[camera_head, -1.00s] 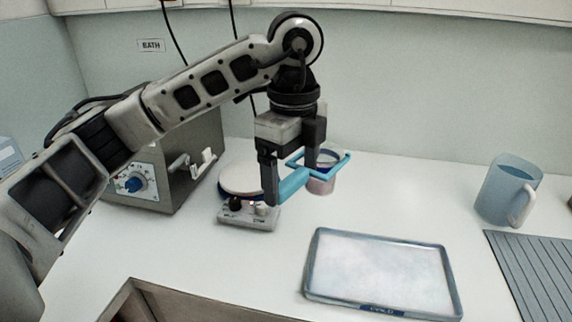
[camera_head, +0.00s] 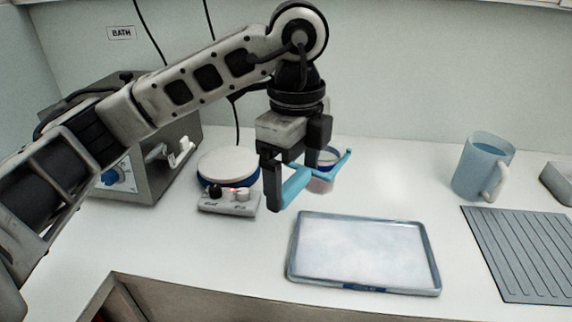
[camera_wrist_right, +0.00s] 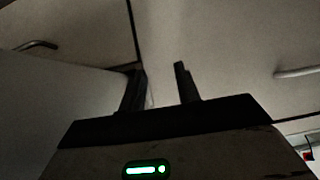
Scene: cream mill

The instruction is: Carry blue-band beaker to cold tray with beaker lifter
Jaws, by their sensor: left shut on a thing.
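My left gripper (camera_head: 291,190) is shut on the blue beaker lifter (camera_head: 294,187), whose fork reaches to the right behind the fingers. The beaker (camera_head: 319,185), with pinkish contents and a dark blue band near its top, sits upright at the lifter's fork. Fingers and fork hide part of it, and its height above the counter is hard to judge. The cold tray (camera_head: 431,262), blue-rimmed with a frosty white floor, lies in front and to the right of the beaker. In the right wrist view, my right gripper (camera_wrist_right: 160,80) is open and empty.
A round-topped hot plate (camera_head: 228,165) with a control box (camera_head: 228,203) stands left of the gripper. The bath (camera_head: 150,170) is farther left. A blue jug (camera_head: 482,168) and ribbed grey mat (camera_head: 520,255) are at right.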

